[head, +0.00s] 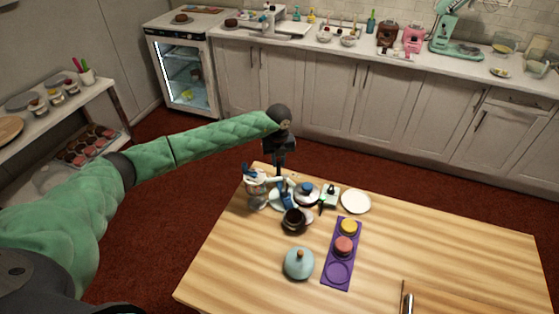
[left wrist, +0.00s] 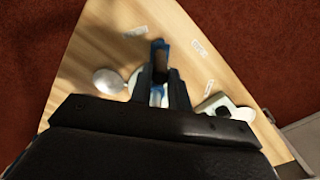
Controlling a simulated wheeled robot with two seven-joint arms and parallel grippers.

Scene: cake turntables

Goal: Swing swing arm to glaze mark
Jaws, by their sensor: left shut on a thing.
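My left gripper (head: 281,177) reaches over the far left corner of the wooden table, pointing down. In the left wrist view its fingers (left wrist: 160,88) are shut on the swing arm, whose blue end with a dark middle (left wrist: 160,58) shows between and beyond them. In the head view the white and blue swing arm (head: 273,182) is partly hidden by the gripper. Small white labels lie on the table around it: one at upper left (left wrist: 135,32), one at upper right (left wrist: 199,48), one at right (left wrist: 208,87). I cannot read which is the glaze mark. My right gripper is not in view.
Close by on the table (head: 450,245) are a dark pot (head: 294,219), a white plate (head: 356,201), a purple tray (head: 337,272) with round pieces, and a pale blue lidded pot (head: 299,263). The table's right side is mostly clear.

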